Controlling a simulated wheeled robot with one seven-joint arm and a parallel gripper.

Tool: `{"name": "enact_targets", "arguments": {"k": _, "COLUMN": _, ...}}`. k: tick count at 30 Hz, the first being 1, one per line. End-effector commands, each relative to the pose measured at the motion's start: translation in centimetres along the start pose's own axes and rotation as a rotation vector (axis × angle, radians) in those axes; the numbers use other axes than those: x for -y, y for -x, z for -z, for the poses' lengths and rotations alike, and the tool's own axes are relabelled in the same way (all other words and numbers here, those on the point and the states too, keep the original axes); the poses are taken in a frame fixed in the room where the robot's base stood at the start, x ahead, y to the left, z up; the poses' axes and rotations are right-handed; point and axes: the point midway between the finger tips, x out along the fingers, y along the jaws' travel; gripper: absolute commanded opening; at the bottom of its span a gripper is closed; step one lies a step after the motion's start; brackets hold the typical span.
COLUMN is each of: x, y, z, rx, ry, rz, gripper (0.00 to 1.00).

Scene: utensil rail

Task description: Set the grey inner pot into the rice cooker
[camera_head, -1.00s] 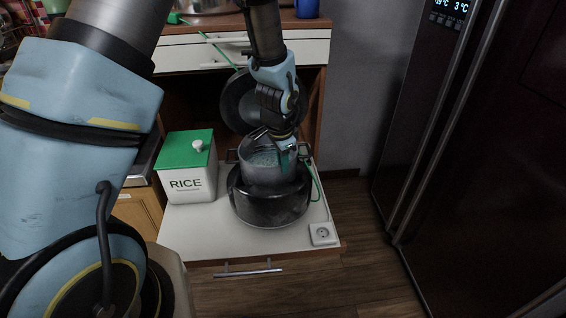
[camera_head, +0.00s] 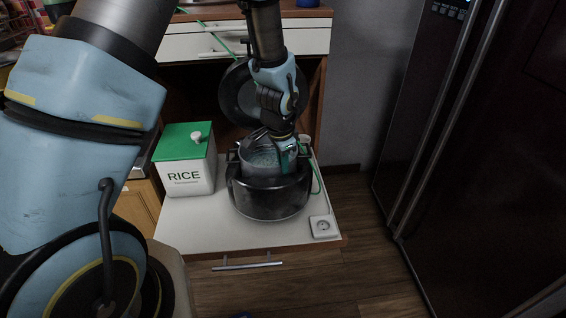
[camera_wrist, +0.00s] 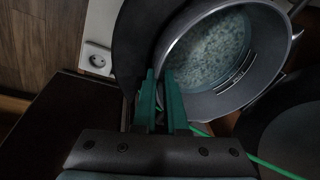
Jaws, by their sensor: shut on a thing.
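The grey inner pot (camera_head: 258,163) is inside the opening of the black rice cooker (camera_head: 268,197), with its upper wall and rim above the cooker's edge. In the wrist view the inner pot (camera_wrist: 235,92) holds a pale, grainy content under liquid. The cooker's dark rim (camera_wrist: 133,45) shows beside it. The cooker's round lid (camera_head: 238,95) stands open behind. My gripper (camera_head: 290,150) is shut on the pot's rim at its right side, and its green fingers (camera_wrist: 160,98) straddle the wall in the wrist view. Whether the pot touches the cooker's bottom is hidden.
A white rice box with a green lid (camera_head: 184,160) stands left of the cooker on the white pull-out shelf (camera_head: 200,232). A socket (camera_head: 323,227) sits at the shelf's right front corner. A green cord (camera_head: 319,180) runs right of the cooker. A dark fridge (camera_head: 480,150) stands at right.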

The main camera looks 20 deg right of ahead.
Motion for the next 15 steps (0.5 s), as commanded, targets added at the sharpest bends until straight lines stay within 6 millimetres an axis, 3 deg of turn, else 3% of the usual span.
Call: {"name": "enact_targets", "arguments": {"k": 15, "x": -0.2, "y": -1.6, "z": -0.1, "rx": -0.003, "ry": 0.000, "rz": 0.002, "gripper": 0.00}}
